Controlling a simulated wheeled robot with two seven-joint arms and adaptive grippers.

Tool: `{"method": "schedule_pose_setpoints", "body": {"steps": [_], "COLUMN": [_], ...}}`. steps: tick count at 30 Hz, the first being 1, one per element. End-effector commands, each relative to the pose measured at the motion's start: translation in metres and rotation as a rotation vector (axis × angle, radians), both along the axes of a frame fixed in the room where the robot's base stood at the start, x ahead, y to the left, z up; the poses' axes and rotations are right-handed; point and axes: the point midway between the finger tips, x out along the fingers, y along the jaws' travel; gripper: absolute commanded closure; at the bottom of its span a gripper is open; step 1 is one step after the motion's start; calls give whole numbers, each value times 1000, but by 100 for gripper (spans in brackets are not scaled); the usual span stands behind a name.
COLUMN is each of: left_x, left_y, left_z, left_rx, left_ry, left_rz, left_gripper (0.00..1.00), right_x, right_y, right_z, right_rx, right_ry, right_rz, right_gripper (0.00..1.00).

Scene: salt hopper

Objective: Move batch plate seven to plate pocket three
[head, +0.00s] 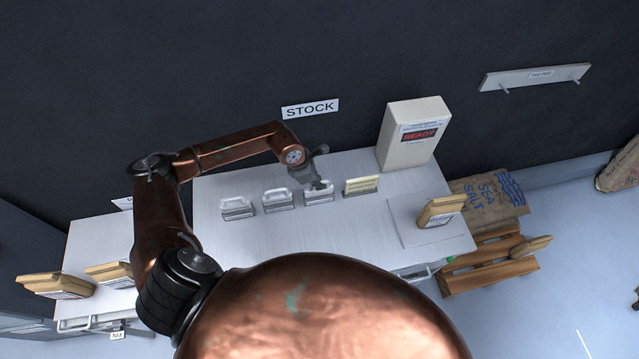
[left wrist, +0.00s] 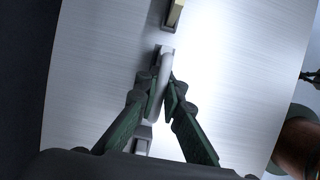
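Several plates with looped handles stand in a row on the white bench top. The left one (head: 238,208), the middle one (head: 278,200) and the right one (head: 319,194) are grey; their numbers are too small to read. My left gripper (head: 317,184) is at the right grey plate. In the left wrist view, its green-padded fingers (left wrist: 163,92) lie on both sides of that plate's pale handle (left wrist: 161,70) and appear shut on it. The plate stands on the bench, its lower part partly hidden. No pocket labels are legible.
A yellowish card holder (head: 361,185) stands just right of the row. A READY box (head: 413,135) stands at the back right of the bench (head: 400,185). A STOCK sign (head: 310,109) hangs behind.

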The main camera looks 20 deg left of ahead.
Motion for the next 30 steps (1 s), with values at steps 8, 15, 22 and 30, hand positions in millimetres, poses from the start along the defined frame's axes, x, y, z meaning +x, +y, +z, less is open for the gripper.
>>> {"method": "schedule_pose_setpoints", "body": {"steps": [8,15,22,30], "left_x": [0,0,0,0], "left_y": [0,0,0,0], "left_z": [0,0,0,0], "left_rx": [0,0,1,0], "left_ry": [0,0,1,0], "left_rz": [0,0,0,0], "left_gripper": [75,72,56,54], "right_x": [0,0,0,0], "right_y": [0,0,0,0], "right_z": [0,0,0,0], "right_rx": [0,0,0,0], "right_ry": [0,0,0,0], "right_rz": [0,0,0,0], "right_gripper": [100,100,100,100]}}
